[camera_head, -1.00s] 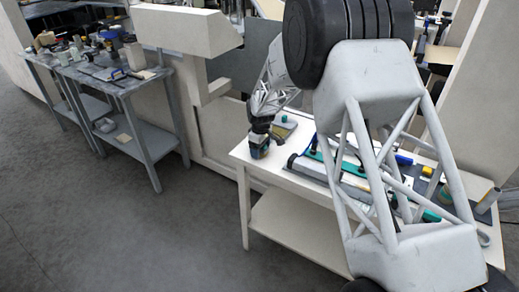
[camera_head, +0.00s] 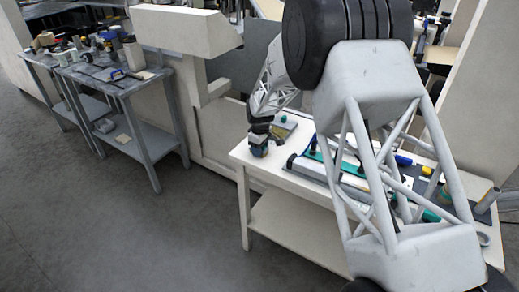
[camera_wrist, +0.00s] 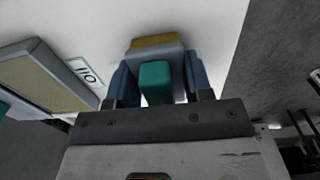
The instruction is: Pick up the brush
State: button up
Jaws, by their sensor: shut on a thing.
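The brush (camera_wrist: 155,60) shows in the wrist view as a grey block with a yellow-tan far edge and a teal part toward me. My gripper (camera_wrist: 158,85) has a blue finger on each side of it and is shut on it. In the head view my gripper (camera_head: 259,146) is low over the left end of the white table. The brush is too small and covered there to make out clearly. I cannot tell whether it still touches the table.
The white table (camera_head: 243,155) ends just left of my gripper. A grey and tan piece with a teal part (camera_head: 285,126) lies close by. A long grey bar (camera_head: 310,168) and several tools lie to the right. A grey workbench (camera_head: 140,85) stands further left.

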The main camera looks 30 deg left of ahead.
jog(key=shift+r, duration=0.1)
jog(key=shift+r, duration=1.45)
jog(key=shift+s+d+r, duration=0.2)
jog(key=shift+r, duration=0.05)
jog(key=s+d+r, duration=0.1)
jog(key=s+d, duration=0.9)
jog(key=s, duration=0.1)
jog(key=shift+s+d+r, duration=0.15)
jog(key=shift+d, duration=0.05)
jog(key=o, duration=0.4)
jog(key=shift+c, duration=1.1)
